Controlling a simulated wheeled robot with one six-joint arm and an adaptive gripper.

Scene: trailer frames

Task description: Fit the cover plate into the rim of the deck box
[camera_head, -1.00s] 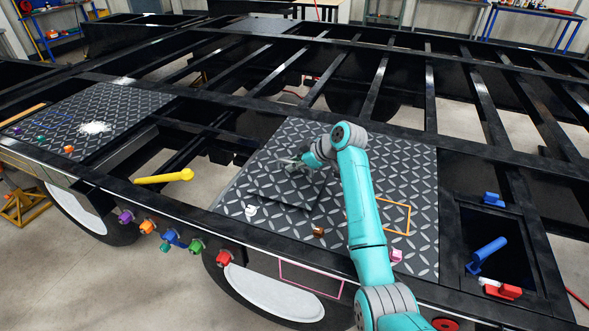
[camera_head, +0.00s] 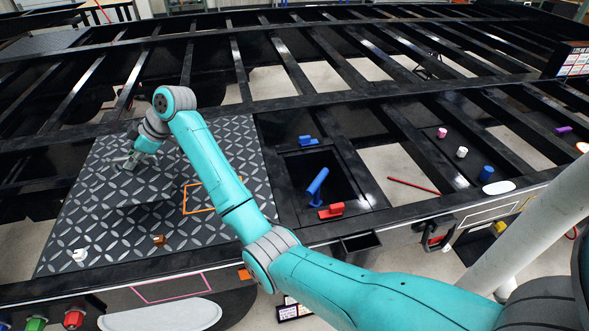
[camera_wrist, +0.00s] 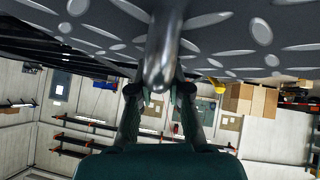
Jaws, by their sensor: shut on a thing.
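The cover plate (camera_head: 152,182) is a dark square of diamond-pattern metal, hard to tell from the similar deck sheet around it. My gripper (camera_head: 128,161) is shut on the plate's grey handle, and in the wrist view the handle (camera_wrist: 160,65) runs between the fingers (camera_wrist: 159,90), with patterned metal above. The plate is over the left deck sheet; its exact height is unclear. The deck box (camera_head: 291,186) is a dark, square opening to the right, apart from the plate.
The patterned deck sheet (camera_head: 85,228) holds a white knob (camera_head: 80,255), a brown knob (camera_head: 159,240) and an orange outline (camera_head: 186,200). Black beams and open gaps lie behind. A pale post (camera_head: 540,230) stands at right. Small coloured pieces, including a blue cylinder (camera_head: 487,173), sit on the right-hand frame.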

